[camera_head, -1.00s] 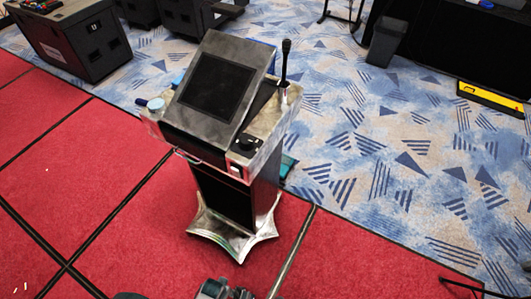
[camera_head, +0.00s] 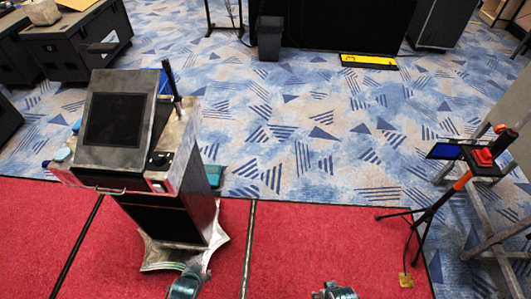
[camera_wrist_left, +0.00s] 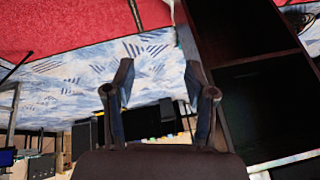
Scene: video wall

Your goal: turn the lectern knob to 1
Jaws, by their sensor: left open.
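The lectern (camera_head: 180,222) stands on the red carpet at the left in the head view, with a tilted dark screen and a gooseneck microphone. Its black knob (camera_head: 160,159) is on the right of the top panel; its setting is too small to read. My left gripper (camera_wrist_left: 158,75) is open and empty in the left wrist view. A dark hollow body at the right there looks like the lectern's side. In the head view, my left arm's end (camera_head: 187,284) is low in front of the lectern base, below the knob. My right gripper (camera_head: 335,292) is cut off at the bottom edge.
A tripod stand with a red-and-black device (camera_head: 484,157) stands at the right beside a metal frame. Black cases (camera_head: 75,42) are at the back left. A grey bin (camera_head: 269,38) and yellow item (camera_head: 368,61) are at the back.

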